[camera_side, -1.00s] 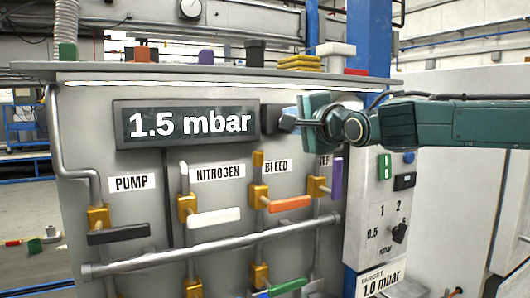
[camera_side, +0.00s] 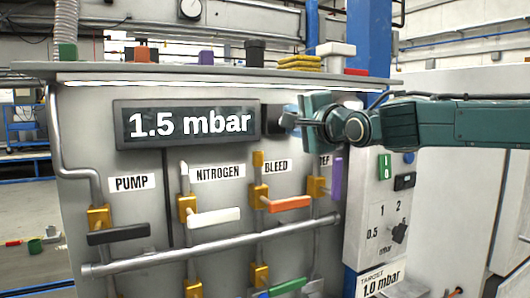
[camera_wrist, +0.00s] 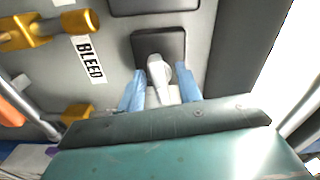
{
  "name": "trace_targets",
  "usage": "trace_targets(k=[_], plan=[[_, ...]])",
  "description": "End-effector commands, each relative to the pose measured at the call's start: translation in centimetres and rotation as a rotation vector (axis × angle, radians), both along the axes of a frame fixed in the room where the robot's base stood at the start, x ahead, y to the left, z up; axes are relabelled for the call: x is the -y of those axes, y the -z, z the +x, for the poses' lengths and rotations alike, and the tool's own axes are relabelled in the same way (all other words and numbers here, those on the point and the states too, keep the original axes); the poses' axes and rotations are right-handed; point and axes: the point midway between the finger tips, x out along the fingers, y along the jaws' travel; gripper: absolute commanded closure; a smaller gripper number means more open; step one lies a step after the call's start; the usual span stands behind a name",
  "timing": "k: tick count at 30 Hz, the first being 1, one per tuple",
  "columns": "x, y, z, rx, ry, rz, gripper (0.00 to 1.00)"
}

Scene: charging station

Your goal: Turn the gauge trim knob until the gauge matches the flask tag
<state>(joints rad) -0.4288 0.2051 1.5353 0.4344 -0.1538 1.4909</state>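The gauge display (camera_side: 188,123) reads 1.5 mbar. The flask tag (camera_side: 380,284), at the lower right of the side view, reads TARGET 1.0 mbar. The trim knob's dark square plate (camera_side: 272,119) is just right of the gauge. In the wrist view the pale grey knob (camera_wrist: 158,69) stands out from its dark plate (camera_wrist: 172,42). My gripper (camera_side: 291,118) points at the plate from the right. In the wrist view its blue fingertips (camera_wrist: 160,88) are apart, one on each side of the knob, with visible gaps. The knob is hidden in the side view.
Below are valves with a black PUMP handle (camera_side: 118,234), white NITROGEN handle (camera_side: 214,217), orange BLEED handle (camera_side: 289,204) and purple handle (camera_side: 337,178). A selector dial (camera_side: 400,232) sits on the right panel. A shelf edge (camera_side: 220,72) runs above the gauge.

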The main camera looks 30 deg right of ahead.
Motion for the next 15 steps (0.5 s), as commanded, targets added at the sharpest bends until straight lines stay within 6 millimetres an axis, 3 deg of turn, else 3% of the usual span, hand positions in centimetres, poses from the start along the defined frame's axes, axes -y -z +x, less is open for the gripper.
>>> trace_targets(k=[8,15], plan=[[-0.1,-0.1,-1.9,0.001,-0.001,0.0,0.65],[-0.1,0.0,-5.1,0.0,-0.003,0.001,0.65]])
